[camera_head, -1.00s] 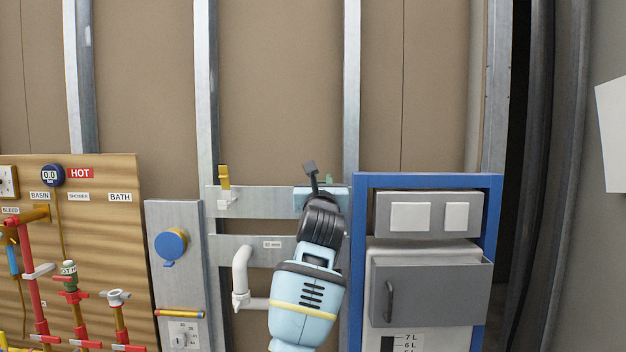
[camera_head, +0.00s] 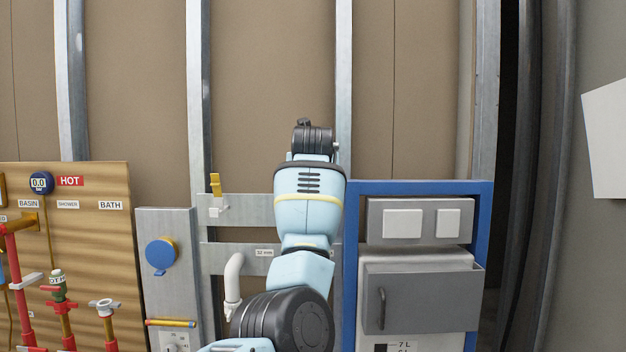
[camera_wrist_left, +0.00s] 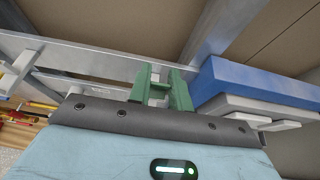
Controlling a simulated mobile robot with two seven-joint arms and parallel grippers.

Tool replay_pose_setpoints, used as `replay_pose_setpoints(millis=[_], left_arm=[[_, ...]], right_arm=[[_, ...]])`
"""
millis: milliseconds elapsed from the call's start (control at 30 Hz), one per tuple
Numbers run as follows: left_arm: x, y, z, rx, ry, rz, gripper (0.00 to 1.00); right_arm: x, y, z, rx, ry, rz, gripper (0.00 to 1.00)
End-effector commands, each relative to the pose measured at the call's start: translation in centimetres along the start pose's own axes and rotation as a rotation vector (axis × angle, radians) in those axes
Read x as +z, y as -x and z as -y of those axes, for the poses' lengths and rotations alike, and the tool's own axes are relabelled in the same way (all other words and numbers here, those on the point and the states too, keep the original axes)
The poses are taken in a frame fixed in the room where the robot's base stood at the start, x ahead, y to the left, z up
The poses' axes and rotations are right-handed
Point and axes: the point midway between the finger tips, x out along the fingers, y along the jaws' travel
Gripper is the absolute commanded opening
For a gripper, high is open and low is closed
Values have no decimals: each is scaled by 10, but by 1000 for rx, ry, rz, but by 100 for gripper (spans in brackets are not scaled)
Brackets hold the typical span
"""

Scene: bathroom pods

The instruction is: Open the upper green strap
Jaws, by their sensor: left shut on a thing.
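My left gripper (camera_wrist_left: 161,90) shows in the left wrist view as two dark green fingers beyond the dark edge of my pale blue hand. They are close together, shut on a small green piece (camera_wrist_left: 158,92) between them, which I take to be the upper green strap. Most of it is hidden by the fingers and the hand. In the head view my raised left arm covers the gripper and the strap, in front of the upper metal rail (camera_head: 249,209). My right gripper is not in view.
A yellow strap (camera_head: 215,184) with a white clip stands on the upper rail at the left. A blue-framed unit (camera_head: 352,260) with a grey box is close on the right. A white pipe (camera_head: 233,279) and a panel with a blue knob (camera_head: 160,254) are lower left.

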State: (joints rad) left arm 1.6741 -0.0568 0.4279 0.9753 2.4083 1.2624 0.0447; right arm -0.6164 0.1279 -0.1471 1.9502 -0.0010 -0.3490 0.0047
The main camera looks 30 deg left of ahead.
Motion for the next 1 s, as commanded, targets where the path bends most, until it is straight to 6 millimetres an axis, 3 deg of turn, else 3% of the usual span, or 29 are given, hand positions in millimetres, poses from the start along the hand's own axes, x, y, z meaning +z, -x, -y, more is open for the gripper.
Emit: replay_pose_setpoints(millis=[667, 700, 800, 867, 1000], left_arm=[[3, -2, -1, 0, 2, -41, 0], [3, -2, -1, 0, 2, -41, 21], [3, -2, -1, 1, 2, -42, 34], [3, -2, -1, 1, 2, -42, 42], [2, -2, 0, 1, 1, -43, 42]], right_arm=[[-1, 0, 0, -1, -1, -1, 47], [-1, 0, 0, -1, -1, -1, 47], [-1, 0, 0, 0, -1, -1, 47], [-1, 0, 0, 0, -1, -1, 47], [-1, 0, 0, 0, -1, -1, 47]])
